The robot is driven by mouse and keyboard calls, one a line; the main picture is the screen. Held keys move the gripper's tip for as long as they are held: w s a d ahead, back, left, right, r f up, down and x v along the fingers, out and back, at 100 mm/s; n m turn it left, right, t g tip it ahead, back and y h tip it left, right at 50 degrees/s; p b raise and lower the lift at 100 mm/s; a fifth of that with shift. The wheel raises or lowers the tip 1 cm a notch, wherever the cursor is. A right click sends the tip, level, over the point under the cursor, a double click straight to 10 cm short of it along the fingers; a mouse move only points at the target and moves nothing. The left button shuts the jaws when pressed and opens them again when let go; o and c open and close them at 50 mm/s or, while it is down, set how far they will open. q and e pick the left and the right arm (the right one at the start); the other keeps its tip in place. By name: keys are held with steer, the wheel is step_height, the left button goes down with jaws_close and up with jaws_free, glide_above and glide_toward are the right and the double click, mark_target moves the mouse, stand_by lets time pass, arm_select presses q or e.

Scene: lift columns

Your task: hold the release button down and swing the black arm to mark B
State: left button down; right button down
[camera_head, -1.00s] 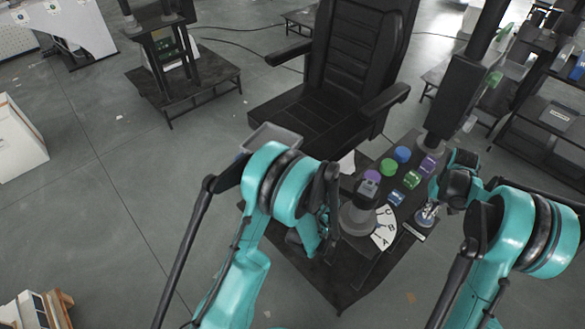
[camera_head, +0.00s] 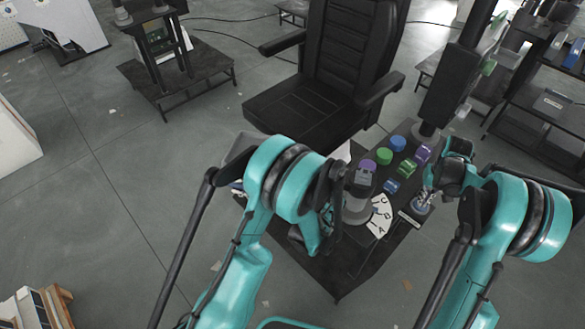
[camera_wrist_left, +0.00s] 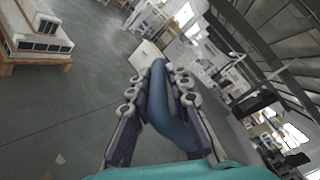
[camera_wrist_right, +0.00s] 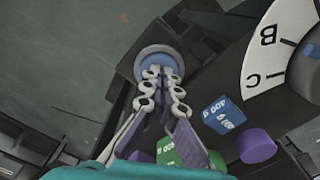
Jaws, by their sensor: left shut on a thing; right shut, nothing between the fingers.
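The black arm's pivot is a grey round post (camera_head: 357,208) beside a white dial plate (camera_head: 379,222) with letters. The dial also shows in the right wrist view (camera_wrist_right: 272,55), with B and C readable. My left gripper (camera_head: 328,222) is at the post's left side, partly hidden by my arm. The arm's pointing end is not clear.
Green (camera_head: 384,156), blue (camera_head: 398,143) and purple buttons and several labelled blocks stand on the dark console close to my right gripper. A black chair (camera_head: 310,105) is behind. A dark column (camera_head: 455,85) rises at the console's back right.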

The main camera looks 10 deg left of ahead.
arm_select(q)
steer(key=shift+d+f, duration=0.1)
steer(key=shift+f, duration=0.05)
